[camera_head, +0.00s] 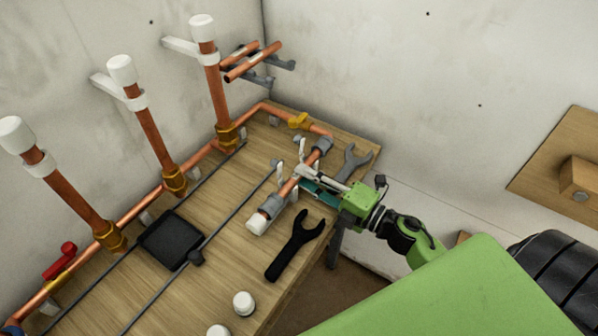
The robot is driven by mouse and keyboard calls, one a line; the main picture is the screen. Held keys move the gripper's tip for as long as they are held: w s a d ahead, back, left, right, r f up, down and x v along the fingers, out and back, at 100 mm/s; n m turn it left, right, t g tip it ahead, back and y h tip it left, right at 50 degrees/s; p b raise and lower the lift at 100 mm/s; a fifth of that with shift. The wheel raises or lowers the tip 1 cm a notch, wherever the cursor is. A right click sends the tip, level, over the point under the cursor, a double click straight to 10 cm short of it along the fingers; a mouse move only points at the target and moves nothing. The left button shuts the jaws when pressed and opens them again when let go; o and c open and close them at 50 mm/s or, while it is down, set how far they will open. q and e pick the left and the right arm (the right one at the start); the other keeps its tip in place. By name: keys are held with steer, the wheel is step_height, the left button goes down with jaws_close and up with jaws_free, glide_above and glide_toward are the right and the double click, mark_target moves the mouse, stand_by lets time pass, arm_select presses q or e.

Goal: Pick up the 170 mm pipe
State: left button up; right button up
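Two loose copper pipes, a shorter one (240,53) and a longer one (253,62), lie on grey wall brackets at the back. Another copper pipe piece (286,188) runs between grey fittings on the wooden bench. I cannot tell from the picture which one measures 170 mm. My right gripper (305,180) reaches in from the right, with its fingertips at the copper piece on the bench. The fingers partly cover that piece, and whether they touch or grip it is unclear. My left gripper is not in view.
A grey wrench (352,163) and a black wrench (293,246) lie on the bench (225,215) beside the gripper. A black square pad (171,240) lies further left. Upright copper pipes with white caps (121,70) stand along the wall. A white cap (244,303) sits at the front.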

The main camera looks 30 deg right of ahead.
steer(key=shift+c, duration=0.3)
jaws_close()
